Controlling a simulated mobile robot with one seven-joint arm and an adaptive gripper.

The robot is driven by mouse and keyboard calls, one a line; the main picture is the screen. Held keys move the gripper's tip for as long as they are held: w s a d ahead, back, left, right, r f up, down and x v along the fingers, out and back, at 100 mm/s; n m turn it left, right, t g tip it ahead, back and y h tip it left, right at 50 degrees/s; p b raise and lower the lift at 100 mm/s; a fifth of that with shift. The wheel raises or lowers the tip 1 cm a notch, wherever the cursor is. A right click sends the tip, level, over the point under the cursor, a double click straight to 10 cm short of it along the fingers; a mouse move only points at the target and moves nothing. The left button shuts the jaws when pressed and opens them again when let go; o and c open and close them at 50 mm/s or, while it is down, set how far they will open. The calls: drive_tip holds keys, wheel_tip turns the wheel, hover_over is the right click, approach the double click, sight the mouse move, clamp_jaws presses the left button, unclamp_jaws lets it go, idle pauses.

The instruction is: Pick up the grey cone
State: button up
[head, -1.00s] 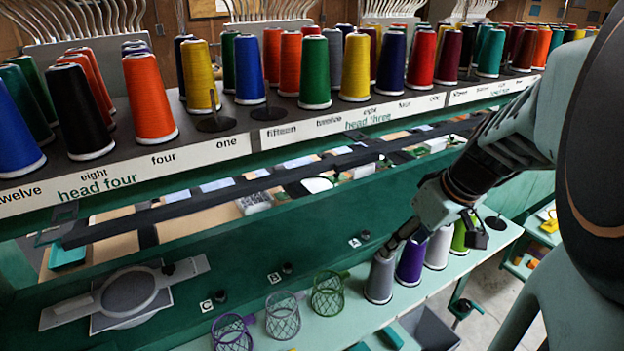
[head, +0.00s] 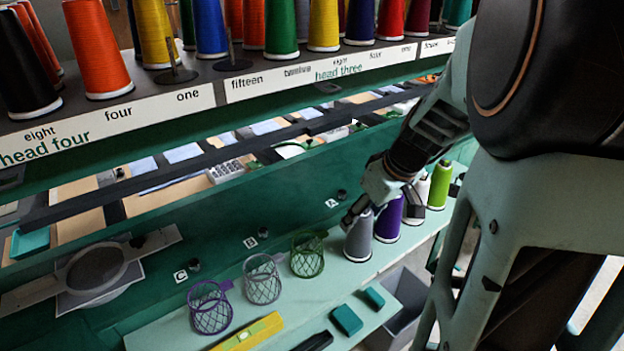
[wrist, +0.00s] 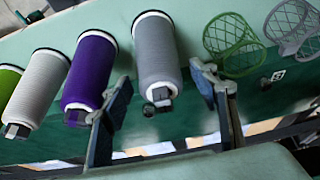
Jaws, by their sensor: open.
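The grey cone (head: 358,238) stands upright on the pale green shelf, at the left end of a short row of cones. My gripper (head: 363,208) is at the top of the grey cone in the head view. In the wrist view my gripper (wrist: 165,110) is open, with one finger on each side of the grey cone's (wrist: 156,55) narrow top. The left finger lies close to the purple cone (wrist: 90,72). I cannot tell whether either finger touches the grey cone.
Purple (head: 389,220), white (head: 420,195) and green (head: 440,185) cones stand to its right. Wire baskets in purple (head: 210,308), grey (head: 262,279) and green (head: 307,255) stand to its left. A yellow level (head: 248,333) and teal blocks (head: 346,320) lie in front.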

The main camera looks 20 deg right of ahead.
drive_tip(key=shift+w+a+f, duration=0.1)
drive_tip(key=shift+w+f, duration=0.05)
drive_tip(key=shift+f, duration=0.2)
clamp_jaws()
drive_tip(key=shift+r, duration=0.1)
drive_tip(key=shift+r, duration=0.1)
